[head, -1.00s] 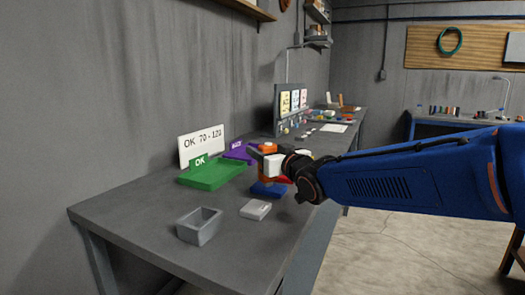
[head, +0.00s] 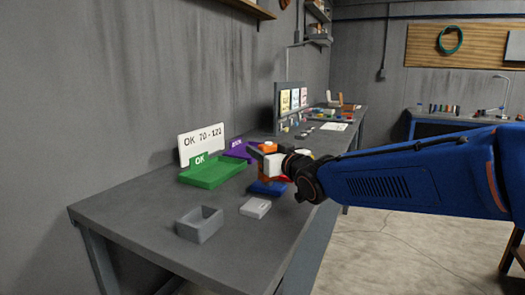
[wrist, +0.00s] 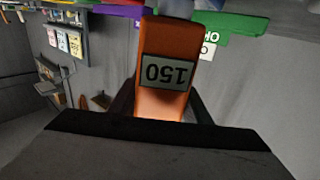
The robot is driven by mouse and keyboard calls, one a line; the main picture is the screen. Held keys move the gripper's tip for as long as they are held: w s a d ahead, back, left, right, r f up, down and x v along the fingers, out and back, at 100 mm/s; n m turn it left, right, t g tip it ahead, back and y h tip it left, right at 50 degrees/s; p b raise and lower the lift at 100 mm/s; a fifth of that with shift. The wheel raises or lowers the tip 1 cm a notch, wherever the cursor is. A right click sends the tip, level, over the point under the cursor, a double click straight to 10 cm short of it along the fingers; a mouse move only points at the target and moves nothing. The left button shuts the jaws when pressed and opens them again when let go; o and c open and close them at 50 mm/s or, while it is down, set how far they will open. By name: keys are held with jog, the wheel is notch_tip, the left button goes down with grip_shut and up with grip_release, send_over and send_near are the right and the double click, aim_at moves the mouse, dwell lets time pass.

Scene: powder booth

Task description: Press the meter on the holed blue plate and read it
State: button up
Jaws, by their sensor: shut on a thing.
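My gripper (head: 268,163) is shut on an orange meter (head: 268,147) above the bench. In the wrist view, the meter (wrist: 166,40) stands between the dark fingers of my gripper (wrist: 160,105). Its pale display (wrist: 166,73) shows 150, upside down in the picture. The blue plate (head: 268,188) lies on the bench directly below the meter. Its holes cannot be made out, and I cannot tell whether the meter's lower end touches it.
A green OK tray (head: 213,174) and a purple tray (head: 240,149) stand by the wall, before a sign (head: 202,145) reading OK 70 - 120. A grey open box (head: 200,225) and a light grey block (head: 255,207) are nearer. The bench's front left is clear.

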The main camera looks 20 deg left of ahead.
dwell(0.3)
jog(key=shift+r, duration=3)
